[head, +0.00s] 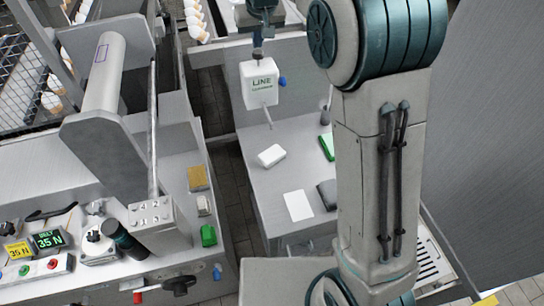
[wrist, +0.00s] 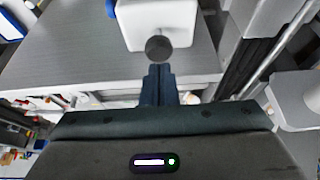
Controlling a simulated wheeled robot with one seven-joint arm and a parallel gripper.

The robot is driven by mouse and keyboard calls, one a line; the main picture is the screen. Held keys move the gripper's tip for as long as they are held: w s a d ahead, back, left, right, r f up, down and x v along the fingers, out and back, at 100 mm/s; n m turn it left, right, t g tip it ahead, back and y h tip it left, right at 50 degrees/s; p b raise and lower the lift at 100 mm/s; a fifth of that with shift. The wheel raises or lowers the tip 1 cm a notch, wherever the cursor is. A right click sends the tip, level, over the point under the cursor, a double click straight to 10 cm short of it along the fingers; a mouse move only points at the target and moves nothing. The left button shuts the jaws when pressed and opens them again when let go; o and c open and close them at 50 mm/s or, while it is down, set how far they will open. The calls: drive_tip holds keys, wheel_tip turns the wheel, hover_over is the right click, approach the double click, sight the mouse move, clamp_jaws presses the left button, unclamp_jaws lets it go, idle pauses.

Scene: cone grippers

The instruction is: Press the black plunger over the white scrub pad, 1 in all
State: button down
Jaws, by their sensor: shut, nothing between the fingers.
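The black plunger (head: 257,53) sits on top of a white dispenser box (head: 259,84) with lettering on its front. In the wrist view the plunger (wrist: 158,48) shows as a dark round knob against the white box (wrist: 150,18). My gripper (head: 257,43) is shut and empty, its fingertips right above the plunger. In the wrist view the fingertips (wrist: 158,67) line up with the knob; whether they touch it I cannot tell. The white scrub pad (head: 271,156) lies on the grey counter below the dispenser's spout.
A white sheet (head: 298,205), a dark pad (head: 328,193) and a green-edged pad (head: 327,146) lie on the same counter (head: 262,193). My arm hides the right side.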

drive_tip(key=shift+f+b, duration=0.8)
drive_tip(key=shift+f, duration=0.55)
drive_tip(key=shift+r+p, duration=1)
drive_tip(key=shift+r, duration=0.4)
drive_tip(key=shift+r, duration=0.15)
wheel_tip(320, 180, up, 6)
drive_tip(key=p, duration=0.4)
drive_tip(key=shift+p, duration=0.35)
